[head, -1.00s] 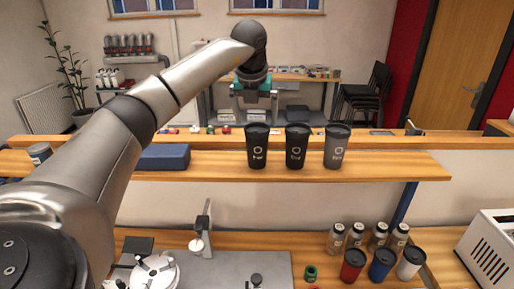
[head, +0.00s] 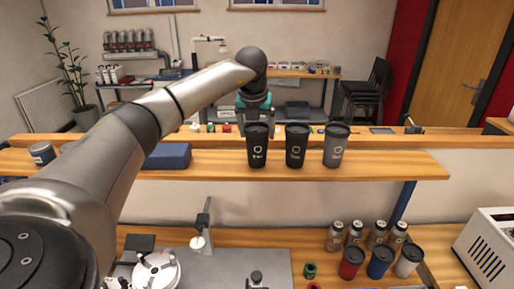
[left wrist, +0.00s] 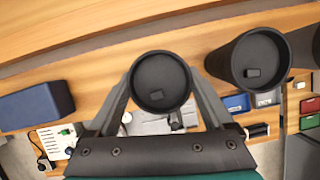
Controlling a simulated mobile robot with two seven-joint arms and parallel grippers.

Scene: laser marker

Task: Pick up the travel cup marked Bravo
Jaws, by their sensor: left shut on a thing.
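Three lidded travel cups stand in a row on the raised wooden shelf: a black one at left (head: 257,147), a black one in the middle (head: 296,147) and a dark grey one at right (head: 335,147). Each has a round logo and a small name that I cannot read, so I cannot tell which is Bravo. My left gripper (head: 255,112) is at the left cup from behind, its fingertips hidden there. In the left wrist view its fingers (left wrist: 162,88) are shut on that cup (left wrist: 160,70), one on each side. The cup is upright and seems to stand on the shelf.
The middle cup (left wrist: 250,62) stands close beside the held one. A blue box (head: 167,156) lies left on the shelf. Below are red (head: 351,262), blue (head: 380,262) and white (head: 408,260) cups, several jars and a white machine (head: 490,250).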

